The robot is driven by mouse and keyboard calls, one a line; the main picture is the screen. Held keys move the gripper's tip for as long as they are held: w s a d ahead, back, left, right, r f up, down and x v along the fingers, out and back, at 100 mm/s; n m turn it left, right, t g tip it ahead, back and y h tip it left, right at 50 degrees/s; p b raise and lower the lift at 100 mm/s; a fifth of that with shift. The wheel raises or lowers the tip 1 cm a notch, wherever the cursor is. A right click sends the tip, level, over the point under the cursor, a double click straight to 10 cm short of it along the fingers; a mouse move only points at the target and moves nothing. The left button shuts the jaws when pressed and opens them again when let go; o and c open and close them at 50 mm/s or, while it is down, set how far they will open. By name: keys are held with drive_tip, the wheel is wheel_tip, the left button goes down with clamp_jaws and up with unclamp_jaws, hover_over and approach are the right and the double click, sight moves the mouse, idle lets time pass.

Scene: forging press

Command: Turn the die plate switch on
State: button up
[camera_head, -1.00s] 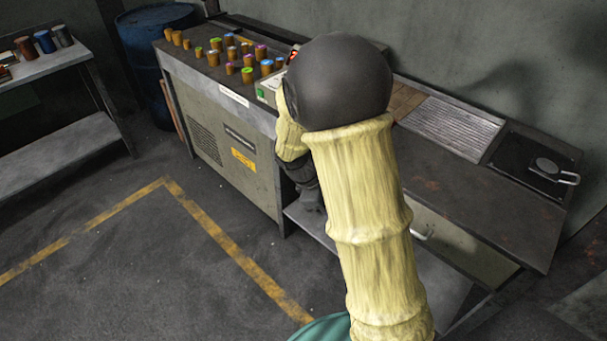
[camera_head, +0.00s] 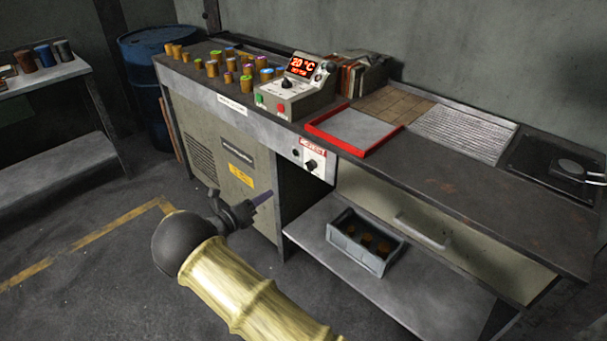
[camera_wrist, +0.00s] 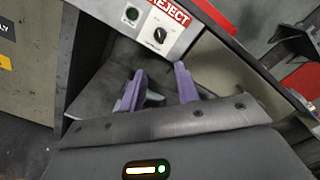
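A control box (camera_head: 310,92) on the bench has a red display reading about 20 °C, a black knob (camera_head: 287,84), a green button (camera_head: 260,99) and a red button (camera_head: 281,108). On the bench front below it is a small panel with a red-and-white label, a black rotary switch (camera_head: 311,165) and a dark round button (camera_head: 296,153). In the wrist view the label reads REJECT, above the switch (camera_wrist: 159,36) and beside the button (camera_wrist: 131,14). I cannot tell which one is the die plate switch. My gripper (camera_head: 264,199), with purple fingers (camera_wrist: 159,82), is open and empty, in front of and below the panel, apart from it.
A red-rimmed tray (camera_head: 316,131) lies on the bench right of the box. Several coloured-top cylinders stand left of it. A grey bin (camera_head: 347,243) with brown pieces sits on the lower shelf (camera_head: 425,290). A blue barrel (camera_head: 150,45) stands at the left. The floor before the bench is clear.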

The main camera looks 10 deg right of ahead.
sight(307, 168)
drive_tip(key=shift+w+d, duration=0.1)
drive_tip(key=b+x, duration=0.1)
drive_tip(key=x, duration=1.6)
drive_tip(key=shift+f, duration=0.1)
clamp_jaws()
